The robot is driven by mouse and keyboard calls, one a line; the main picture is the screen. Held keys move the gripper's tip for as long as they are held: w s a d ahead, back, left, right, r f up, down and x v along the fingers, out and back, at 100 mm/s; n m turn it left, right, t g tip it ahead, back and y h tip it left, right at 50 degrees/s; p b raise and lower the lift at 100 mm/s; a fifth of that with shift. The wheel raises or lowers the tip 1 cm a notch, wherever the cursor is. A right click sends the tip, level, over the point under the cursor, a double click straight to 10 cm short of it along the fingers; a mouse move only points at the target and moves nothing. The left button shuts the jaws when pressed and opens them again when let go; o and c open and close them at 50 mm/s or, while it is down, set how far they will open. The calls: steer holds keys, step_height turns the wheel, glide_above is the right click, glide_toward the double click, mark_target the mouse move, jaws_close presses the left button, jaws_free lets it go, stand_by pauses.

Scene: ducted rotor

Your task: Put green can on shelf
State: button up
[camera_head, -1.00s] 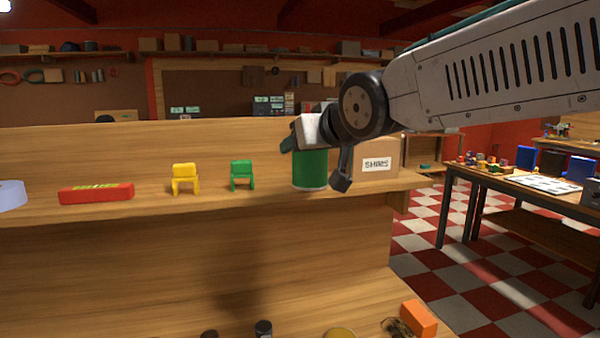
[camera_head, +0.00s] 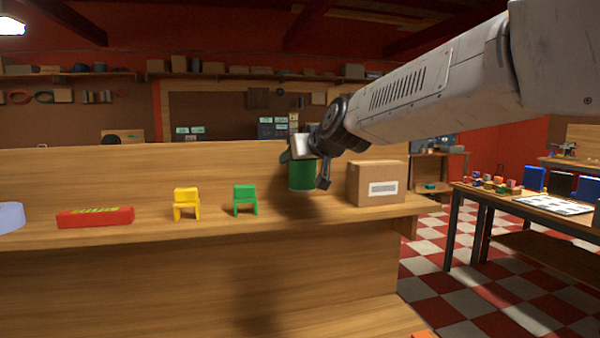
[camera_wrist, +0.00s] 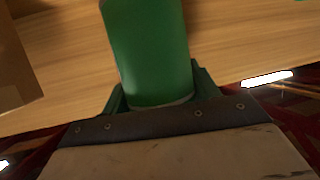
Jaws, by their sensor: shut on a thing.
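The green can (camera_head: 302,176) is upright in my gripper (camera_head: 304,160), above the wooden shelf (camera_head: 330,218) between the small green chair and the cardboard box. My gripper is shut on the can's upper part. In the wrist view the green can (camera_wrist: 150,50) fills the middle, with my gripper's jaws (camera_wrist: 158,92) on both sides of it and wood behind. The can's bottom looks raised off the shelf surface, though the exact gap is hard to tell.
On the shelf stand a cardboard box (camera_head: 376,184) right of the can, a green chair (camera_head: 245,199), a yellow chair (camera_head: 187,203), a red box (camera_head: 95,217) and a pale blue object (camera_head: 11,216) to the left. A cluttered table (camera_head: 530,200) is at the right.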

mark_target(300, 171)
steer(key=shift+w+f, duration=0.15)
steer(key=shift+f, duration=1.65)
steer(key=shift+f, duration=0.1)
steer(key=o, duration=0.9)
steer(key=shift+f, duration=0.1)
steer(key=shift+r, duration=0.2)
steer(key=v, duration=1.2)
steer(key=s+d+f+m+g+h, duration=0.1)
steer(key=s+d+f+g+h, duration=0.1)
steer(key=s+d+f, duration=0.5)
steer(key=s+d+f+m+g+h, duration=0.2)
steer(key=s+d+f+g, duration=0.3)
steer(key=s, duration=1.1)
steer(key=s+d+f+m+g+h, duration=0.2)
steer(key=s+d+f+g, duration=0.2)
steer(key=s+d+f, duration=0.6)
steer(key=shift+s+d+f, duration=0.2)
steer(key=shift+s+d, duration=0.4)
steer(key=shift+s, duration=0.65)
